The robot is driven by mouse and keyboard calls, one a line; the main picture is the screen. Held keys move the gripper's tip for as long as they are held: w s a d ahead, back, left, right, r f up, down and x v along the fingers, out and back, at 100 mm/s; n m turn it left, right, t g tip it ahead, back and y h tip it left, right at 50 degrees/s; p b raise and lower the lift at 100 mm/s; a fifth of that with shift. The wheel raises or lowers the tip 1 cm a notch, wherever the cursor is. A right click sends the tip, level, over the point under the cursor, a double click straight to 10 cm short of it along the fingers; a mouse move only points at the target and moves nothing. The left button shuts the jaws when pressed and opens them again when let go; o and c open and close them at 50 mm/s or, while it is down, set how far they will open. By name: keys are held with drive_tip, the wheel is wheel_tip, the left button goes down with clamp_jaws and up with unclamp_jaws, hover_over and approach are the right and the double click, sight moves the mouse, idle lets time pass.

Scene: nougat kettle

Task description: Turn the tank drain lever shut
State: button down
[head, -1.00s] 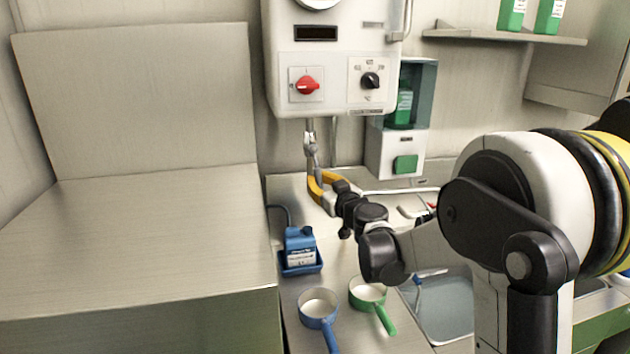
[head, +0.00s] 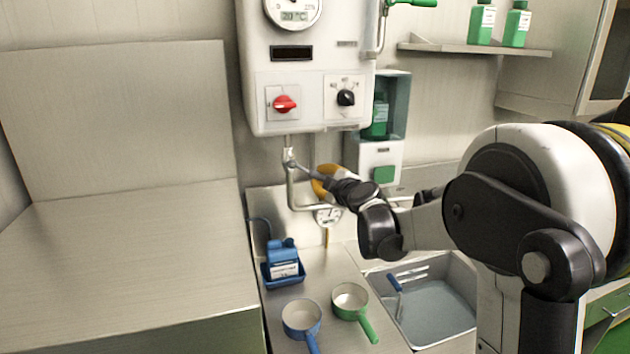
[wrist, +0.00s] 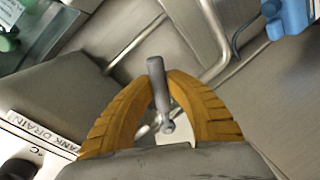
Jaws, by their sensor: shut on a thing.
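The tank drain lever (head: 310,171) is a short grey handle on the pipe valve (head: 289,157) under the white tank. It points right and slightly down from the valve in the head view. My gripper (head: 325,185) is shut on its outer end, its orange fingers partly hidden by my wrist. In the wrist view the grey lever (wrist: 157,85) stands between the tips of the two orange fingers (wrist: 161,80). A "TANK DRAIN" label (wrist: 35,125) shows at the left there.
The white tank (head: 308,60) hangs above, with a red knob (head: 285,104) and a black knob (head: 346,97). A bent pipe (head: 292,192) runs below the valve. Blue (head: 301,318) and green (head: 350,300) pans, a blue bottle (head: 283,259) and a sink (head: 435,300) lie below.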

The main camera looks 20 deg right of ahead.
drive_tip(key=shift+d+r+n+h+p, duration=0.2)
drive_tip(key=shift+r+n+p, duration=0.05)
drive_tip(key=shift+r+n, duration=0.3)
drive_tip(key=shift+d+r+n+h+p, duration=0.2)
drive_tip(key=shift+r+n+p, duration=0.05)
drive_tip(key=shift+r+n, duration=0.3)
drive_tip(key=shift+d+r+n+h+p, duration=0.15)
drive_tip(key=shift+r+n+h+p, duration=0.35)
drive_tip(key=shift+r+n, duration=0.65)
drive_tip(key=shift+f+n, duration=0.1)
drive_tip(key=shift+n, duration=0.15)
drive_tip(key=c, duration=1.4)
unclamp_jaws()
drive_tip(key=shift+o, duration=0.3)
drive_tip(key=shift+s, duration=0.1)
drive_tip(key=s+r, duration=0.2)
drive_tip(key=s, duration=0.9)
drive_tip(key=shift+s+r, duration=0.2)
drive_tip(key=shift+s, duration=0.15)
